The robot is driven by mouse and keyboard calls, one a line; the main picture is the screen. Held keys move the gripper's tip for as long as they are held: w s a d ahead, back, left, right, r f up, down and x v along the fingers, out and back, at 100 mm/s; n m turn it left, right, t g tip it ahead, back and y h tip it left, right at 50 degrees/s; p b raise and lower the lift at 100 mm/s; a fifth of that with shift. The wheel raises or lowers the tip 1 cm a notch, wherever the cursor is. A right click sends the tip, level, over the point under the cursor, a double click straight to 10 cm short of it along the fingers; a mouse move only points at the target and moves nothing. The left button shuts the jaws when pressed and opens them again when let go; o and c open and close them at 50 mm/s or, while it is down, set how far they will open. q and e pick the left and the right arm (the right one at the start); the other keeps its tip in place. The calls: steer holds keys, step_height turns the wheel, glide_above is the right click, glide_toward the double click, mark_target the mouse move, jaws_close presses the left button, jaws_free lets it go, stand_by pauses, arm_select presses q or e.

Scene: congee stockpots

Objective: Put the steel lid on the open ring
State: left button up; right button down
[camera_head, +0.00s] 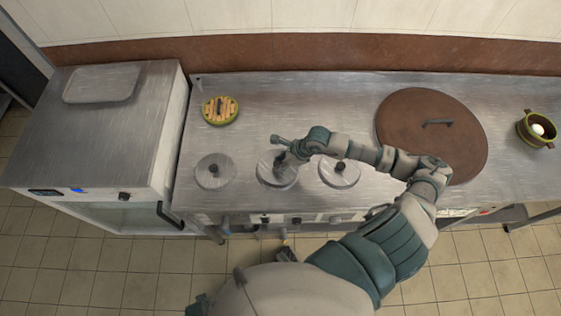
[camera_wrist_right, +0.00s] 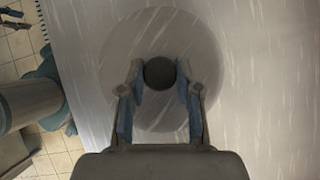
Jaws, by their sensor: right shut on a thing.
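A round steel lid (camera_head: 268,180) with a dark knob lies under my right gripper (camera_head: 284,158) near the front of the counter. In the right wrist view the lid (camera_wrist_right: 118,62) is a grey disc, and the right gripper (camera_wrist_right: 160,88) is shut on its knob (camera_wrist_right: 160,72), one finger on each side. I cannot tell whether the lid touches what is below it. No open ring shows; the space under the held lid is hidden. A dark jaw-like shape (camera_wrist_right: 12,18) at the wrist view's top left may be my left gripper; its state is unclear.
Similar knobbed lids sit on the left (camera_head: 214,171) and on the right (camera_head: 339,173) of the held one. Behind are a round yellow-green item (camera_head: 220,110) with slats and a large brown lid (camera_head: 405,125). A green pot (camera_head: 537,129) stands far right.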

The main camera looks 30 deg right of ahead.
steer(key=shift+a, duration=0.25)
steer(key=shift+a, duration=0.2)
steer(key=shift+d+f, duration=0.1)
steer(key=shift+d, duration=0.2)
steer(key=shift+a+f+b, duration=0.2)
steer(key=shift+f+b, duration=0.15)
steer(key=shift+b, duration=0.1)
steer(key=shift+d+f+b, duration=0.1)
steer(key=shift+f+b, duration=0.25)
steer(key=shift+f, duration=0.2)
steer(key=c, duration=1.1)
jaws_free()
